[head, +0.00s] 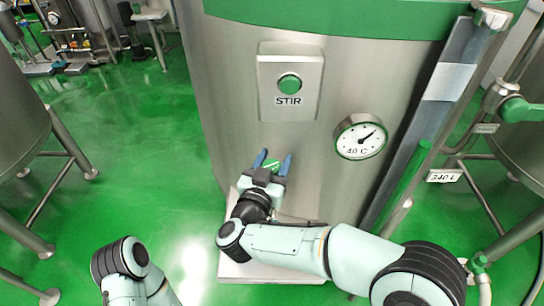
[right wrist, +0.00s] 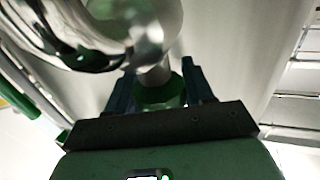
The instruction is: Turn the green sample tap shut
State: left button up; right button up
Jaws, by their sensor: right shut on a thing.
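The green sample tap (head: 270,165) sits low on the front of the steel tank, below the STIR button. Only a small green part of it shows in the head view. My right gripper (head: 272,160) has its two blue fingers around the tap, one on each side, shut on it. In the right wrist view a green piece of the tap (right wrist: 163,98) sits between the fingers of the gripper (right wrist: 161,88), beneath shiny metal pipework. My left arm shows at the lower left of the head view, but its gripper is out of view.
The steel tank (head: 225,90) carries a STIR button (head: 289,84) and a round dial (head: 360,137) above and right of the tap. A sight tube (head: 408,180) runs down the right side. A pale platform (head: 270,270) lies below. Green floor is open at left.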

pick_arm(q)
jog(key=r+p, duration=0.1)
jog(key=w+r+p, duration=0.1)
jog(key=r, duration=0.1)
jog(key=shift+p, duration=0.3)
pick_arm(e)
jog(key=m+g+h, duration=0.1)
jog(key=h, duration=0.1)
jog(key=m+g+h, duration=0.1)
jog(key=m+h, duration=0.1)
jog(key=m+g+h, duration=0.2)
jog(key=h, duration=0.1)
jog(key=shift+s+d+r, duration=0.1)
jog(key=shift+s+d, duration=0.05)
jog(key=shift+d, duration=0.15)
pick_arm(q)
jog(key=shift+w+r, duration=0.1)
jog(key=shift+r, duration=0.05)
pick_arm(e)
jog(key=shift+d+m+g, duration=0.1)
jog(key=shift+m+g, duration=0.2)
jog(key=o, duration=1)
jog(key=shift+c, duration=0.2)
